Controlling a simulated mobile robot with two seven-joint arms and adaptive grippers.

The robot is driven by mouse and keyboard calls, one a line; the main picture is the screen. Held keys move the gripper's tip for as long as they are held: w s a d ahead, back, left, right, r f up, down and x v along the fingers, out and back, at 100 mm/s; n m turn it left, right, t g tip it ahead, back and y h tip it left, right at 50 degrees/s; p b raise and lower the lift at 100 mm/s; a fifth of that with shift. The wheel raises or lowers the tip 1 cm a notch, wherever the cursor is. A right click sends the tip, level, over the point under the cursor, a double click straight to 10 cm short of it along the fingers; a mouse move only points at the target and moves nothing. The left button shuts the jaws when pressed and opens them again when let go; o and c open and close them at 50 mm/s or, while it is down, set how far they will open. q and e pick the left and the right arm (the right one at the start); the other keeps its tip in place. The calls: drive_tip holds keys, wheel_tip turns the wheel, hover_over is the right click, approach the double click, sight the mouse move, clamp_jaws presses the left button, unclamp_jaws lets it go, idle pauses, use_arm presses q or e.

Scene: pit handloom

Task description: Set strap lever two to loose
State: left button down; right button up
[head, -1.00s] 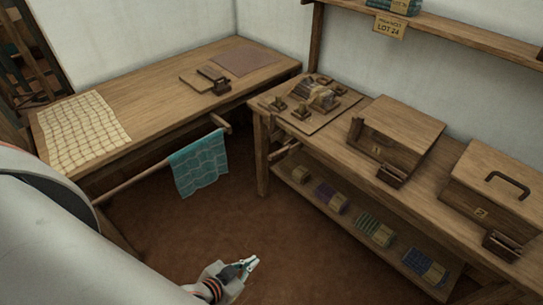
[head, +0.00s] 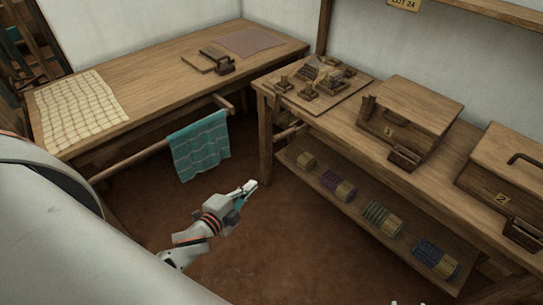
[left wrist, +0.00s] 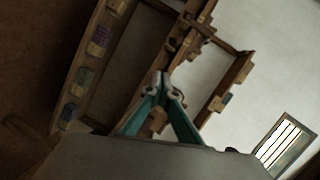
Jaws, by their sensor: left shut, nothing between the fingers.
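Two wooden boxes stand on the right bench. The right box (head: 505,165) has a tag (head: 502,198) that seems to read 2, with a dark lever block (head: 523,233) low on its front, near the right picture edge. The left box (head: 425,100) has its own tag and a similar dark block (head: 404,157). Whether either lever is tight or loose is too small to tell. My left gripper (head: 250,187) is shut and empty over the floor, left of the bench and well apart from both boxes. Its fingertips meet in the left wrist view (left wrist: 161,82). Pale tips at the bottom edge may be my right gripper (head: 425,301).
A board (head: 312,112) with small wooden pieces lies on the bench's left end. Several cloth bundles sit on the lower shelf (head: 318,180). A teal cloth (head: 200,147) hangs from a rail beside the left table (head: 150,85). The brown floor (head: 270,255) between is clear.

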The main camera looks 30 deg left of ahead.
use_arm(q)
drive_tip(key=w+a+f+m+h+b, duration=0.2)
drive_tip(key=w+m+b, duration=0.3)
drive_tip(key=m, duration=0.6)
drive_tip(key=w+a+f+m+h+b, duration=0.2)
drive_tip(key=w+a+f+m+b, duration=0.2)
drive_tip(key=m, duration=0.6)
drive_tip(key=shift+w+a+f+m+t+b, duration=0.15)
drive_tip(key=shift+w+a+m+t+b, duration=0.2)
drive_tip(key=shift+w+b, duration=0.5)
use_arm(e)
wheel_tip(320, 180, down, 10)
drive_tip(key=s, duration=0.2)
drive_tip(key=shift+a+f+g, duration=0.15)
drive_tip(key=shift+a+g, duration=0.15)
drive_tip(key=shift+a, duration=0.15)
use_arm(q)
drive_tip(key=shift+w, duration=0.1)
drive_tip(key=p, duration=0.2)
approach(285, 134)
wheel_tip(285, 134, down, 4)
drive_tip(key=w, duration=0.3)
drive_tip(key=shift+s+d, duration=0.2)
use_arm(e)
drive_tip(key=shift+s+d+f, duration=0.15)
drive_tip(key=shift+s+d, duration=0.1)
drive_tip(key=shift+s, duration=0.25)
